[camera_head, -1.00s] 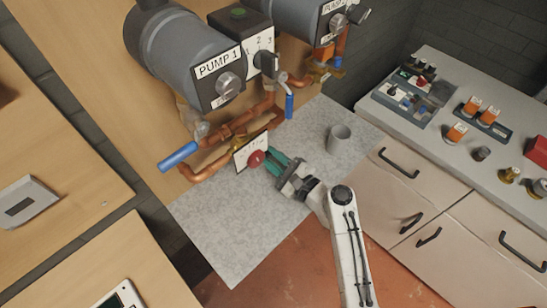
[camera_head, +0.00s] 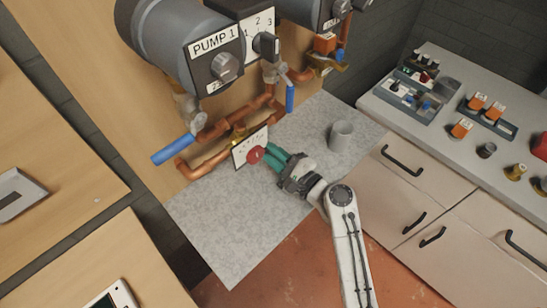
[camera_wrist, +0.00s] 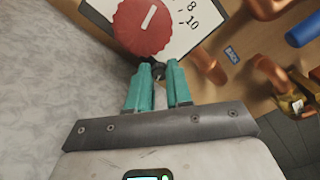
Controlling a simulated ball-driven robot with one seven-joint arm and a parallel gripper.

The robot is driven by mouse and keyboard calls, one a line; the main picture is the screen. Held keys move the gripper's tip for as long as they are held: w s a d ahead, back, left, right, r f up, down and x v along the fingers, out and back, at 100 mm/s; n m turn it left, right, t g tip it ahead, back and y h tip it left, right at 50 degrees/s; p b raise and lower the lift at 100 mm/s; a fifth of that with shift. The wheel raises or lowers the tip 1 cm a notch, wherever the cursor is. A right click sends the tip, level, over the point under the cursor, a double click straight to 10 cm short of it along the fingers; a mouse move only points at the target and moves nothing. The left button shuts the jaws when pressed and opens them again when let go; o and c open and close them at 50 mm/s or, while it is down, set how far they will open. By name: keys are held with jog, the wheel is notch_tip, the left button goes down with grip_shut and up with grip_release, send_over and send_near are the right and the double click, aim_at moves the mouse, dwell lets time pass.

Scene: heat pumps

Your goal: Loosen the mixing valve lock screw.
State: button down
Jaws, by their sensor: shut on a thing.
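The mixing valve has a red round knob (camera_head: 256,154) in front of a white scale plate (camera_head: 243,150). In the wrist view the red knob (camera_wrist: 146,26) has a white mark, and the plate (camera_wrist: 187,32) shows 8 and 10. A small dark lock screw (camera_wrist: 159,69) sits just below the knob, between my teal fingertips. My gripper (camera_wrist: 159,80) is shut on it. In the head view my gripper (camera_head: 275,160) reaches the valve from the right; the screw is hidden there.
Copper pipes (camera_head: 210,160) and a blue-handled valve (camera_head: 172,151) lie left of the plate. Pump 1 (camera_head: 190,50) hangs above. A grey cup (camera_head: 341,135) stands on the grey worktop (camera_head: 240,230), otherwise clear. A counter with trays (camera_head: 420,85) stands at right.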

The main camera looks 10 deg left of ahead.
jog(key=n+b, duration=0.5)
jog(key=shift+f, duration=0.25)
jog(key=shift+r+n+b, duration=0.15)
jog(key=shift+n+b, duration=1)
jog(key=shift+n, duration=0.55)
jog(key=c, duration=1)
grip_release()
jog(key=shift+r, duration=0.1)
jog(key=shift+c, duration=0.2)
jog(key=shift+d, duration=0.1)
jog(key=b+v, duration=0.1)
jog(key=v, duration=0.9)
jog(key=shift+s+d+b, duration=0.2)
jog(key=shift+s+b, duration=0.1)
